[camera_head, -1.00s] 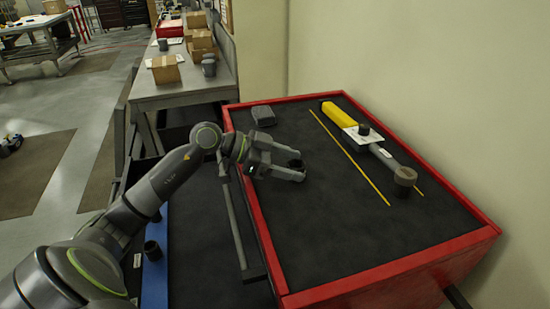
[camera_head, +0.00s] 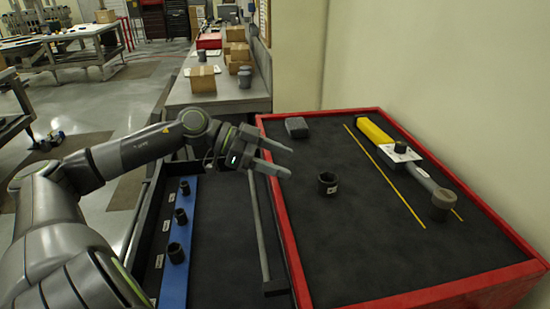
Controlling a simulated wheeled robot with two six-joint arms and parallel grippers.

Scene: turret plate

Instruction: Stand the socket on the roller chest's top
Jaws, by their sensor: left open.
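A dark socket (camera_head: 327,184) stands upright on the black mat of the roller chest's top (camera_head: 345,235), left of the yellow lines. It has a small white label on its side. The top has a raised red rim. My left gripper (camera_head: 289,161) is open and empty, up and to the left of the socket and apart from it. Its fingers point right, over the top's left part. My right gripper is not in view.
A yellow-handled tool (camera_head: 374,132) with a white tag lies on the right of the top. A grey block (camera_head: 297,127) sits at the back left corner. An open drawer with several sockets on a blue rail (camera_head: 173,262) is to the left.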

